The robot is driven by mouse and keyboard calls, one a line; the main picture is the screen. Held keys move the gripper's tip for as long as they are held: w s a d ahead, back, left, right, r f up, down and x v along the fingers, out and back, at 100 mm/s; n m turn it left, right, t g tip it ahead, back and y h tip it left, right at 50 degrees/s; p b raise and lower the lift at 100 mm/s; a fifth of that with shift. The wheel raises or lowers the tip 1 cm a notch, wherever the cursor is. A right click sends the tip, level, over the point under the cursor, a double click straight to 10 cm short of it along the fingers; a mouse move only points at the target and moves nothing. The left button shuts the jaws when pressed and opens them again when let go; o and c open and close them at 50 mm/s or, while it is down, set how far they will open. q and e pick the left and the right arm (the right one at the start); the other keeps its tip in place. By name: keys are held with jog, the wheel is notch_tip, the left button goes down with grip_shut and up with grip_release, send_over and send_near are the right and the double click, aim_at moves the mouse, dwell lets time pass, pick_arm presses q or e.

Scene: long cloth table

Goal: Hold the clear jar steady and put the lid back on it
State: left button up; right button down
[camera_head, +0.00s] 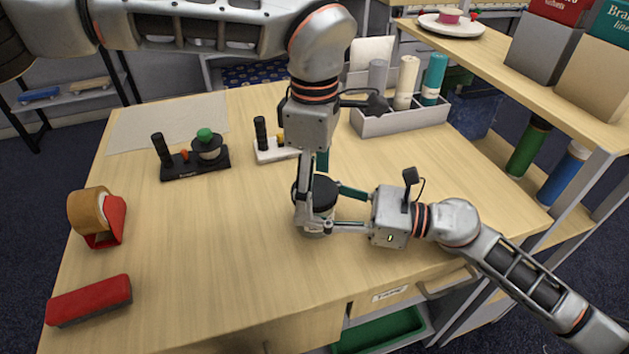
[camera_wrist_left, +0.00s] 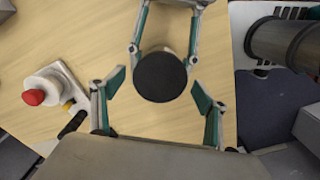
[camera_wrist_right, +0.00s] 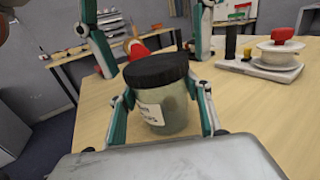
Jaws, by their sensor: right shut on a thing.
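The clear jar (camera_wrist_right: 166,110) stands upright near the table's right front edge, with a white label and pale contents. The black lid (camera_wrist_left: 160,76) sits on its mouth and looks level; whether it is fully seated I cannot tell. My right gripper (camera_wrist_right: 166,100) is shut on the jar's sides, coming from the right in the head view (camera_head: 333,208). My left gripper (camera_wrist_left: 160,88) points down above the lid. Its fingers are apart, one on each side of the lid, with gaps visible. In the head view, the left gripper (camera_head: 316,185) partly hides the lid and jar.
A white holder with a red knob (camera_wrist_left: 34,97) and a black stand with a green knob (camera_head: 205,137) are farther back. A grey organizer (camera_head: 400,121) stands behind. The table's front middle is clear.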

pick_arm(q)
jog(key=shift+r, duration=2.3)
jog(key=n, duration=0.2)
jog(key=r+n, duration=0.1)
jog(key=n, duration=0.4)
jog(key=shift+r, duration=0.3)
jog(key=n, duration=0.2)
jog(key=r+n, duration=0.1)
jog(key=n, duration=0.3)
jog(key=r+n, duration=0.1)
jog(key=n, duration=0.1)
jog(key=shift+n, duration=0.3)
jog(key=shift+f, duration=0.15)
